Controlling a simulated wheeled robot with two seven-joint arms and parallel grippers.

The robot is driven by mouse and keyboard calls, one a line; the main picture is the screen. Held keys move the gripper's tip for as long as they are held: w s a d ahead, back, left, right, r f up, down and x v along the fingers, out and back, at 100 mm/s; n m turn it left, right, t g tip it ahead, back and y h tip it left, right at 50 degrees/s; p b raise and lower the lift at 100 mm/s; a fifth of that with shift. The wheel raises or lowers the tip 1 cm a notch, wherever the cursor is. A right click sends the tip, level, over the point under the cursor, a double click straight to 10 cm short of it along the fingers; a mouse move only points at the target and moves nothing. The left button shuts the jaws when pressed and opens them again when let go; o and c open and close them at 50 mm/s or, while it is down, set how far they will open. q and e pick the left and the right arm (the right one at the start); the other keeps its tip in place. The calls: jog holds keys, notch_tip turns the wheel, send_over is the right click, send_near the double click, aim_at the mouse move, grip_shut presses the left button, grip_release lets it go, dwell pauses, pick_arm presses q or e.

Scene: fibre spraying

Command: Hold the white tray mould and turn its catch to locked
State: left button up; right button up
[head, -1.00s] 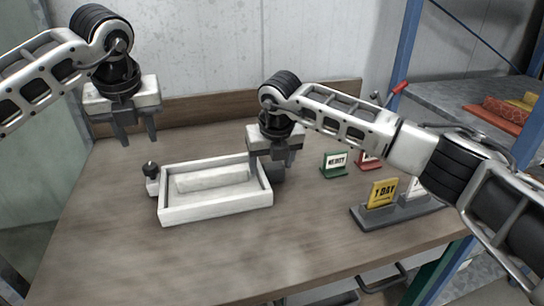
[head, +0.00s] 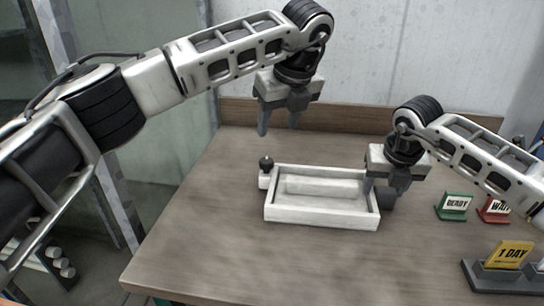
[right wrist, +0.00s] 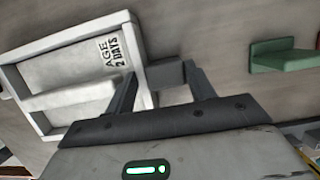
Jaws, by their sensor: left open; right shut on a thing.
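The white tray mould (head: 322,216) lies flat on the table, with a raised white block along its inside. Its catch, a black knob (head: 266,163) on a white base, is at its left end. I cannot tell how the catch is turned. My right gripper (head: 382,192) is shut on a grey block, the tray's handle (right wrist: 165,74), at its right end. The right wrist view also shows the tray mould (right wrist: 40,119) with "AGE 2 DAYS" inside. My left gripper (head: 278,128) is open and empty, fingers down, above and behind the catch.
A green READY sign (head: 453,207) and a red WAIT sign (head: 494,211) stand to the right of the tray. A yellow 1 DAY card (head: 508,253) stands in a grey holder at the front right. The table (head: 230,250) is clear in front of the tray.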

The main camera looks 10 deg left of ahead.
aim_at(266, 160)
pick_arm(q)
jog(key=shift+n+y, duration=0.3)
jog(key=shift+n, duration=0.5)
jog(key=x, duration=1.1)
jog(key=shift+w+f, duration=0.15)
jog(key=shift+c, duration=0.3)
jog(key=c, duration=0.9)
